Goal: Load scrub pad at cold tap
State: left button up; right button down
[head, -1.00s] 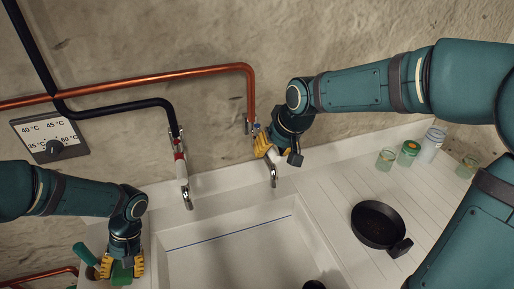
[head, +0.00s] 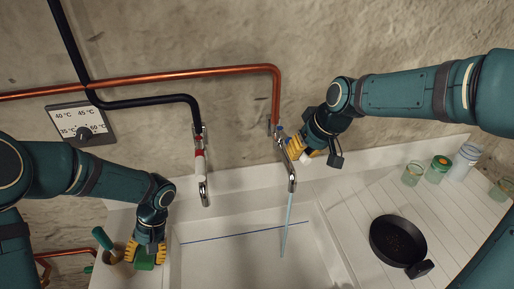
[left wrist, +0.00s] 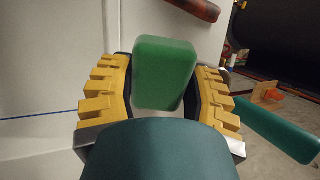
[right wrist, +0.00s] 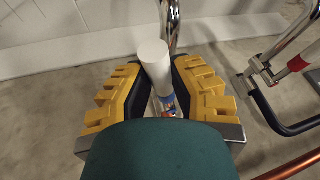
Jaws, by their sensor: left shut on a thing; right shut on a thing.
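The green scrub pad (left wrist: 165,72) is between the yellow fingers of my left gripper (head: 147,254), which is shut on it. The pad also shows in the head view (head: 145,262), at the left side of the sink. The cold tap (head: 291,177), with blue at its base, stands at the back right of the sink. A thin stream of water (head: 287,225) falls from its spout into the basin. My right gripper (head: 306,153) is shut on the tap's white handle (right wrist: 154,62). The pad is well away from the water.
The sink basin (head: 230,260) has a blue line on its inner wall. A second tap (head: 203,180) with a red marking stands left of the cold tap. A cup (head: 116,262) with a green-handled tool is beside my left gripper. A black pan (head: 398,243) and jars (head: 437,168) stand right.

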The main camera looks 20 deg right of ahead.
jog(key=shift+a+f, duration=0.1)
jog(key=c, duration=0.8)
grip_release()
jog(key=v, duration=1.2)
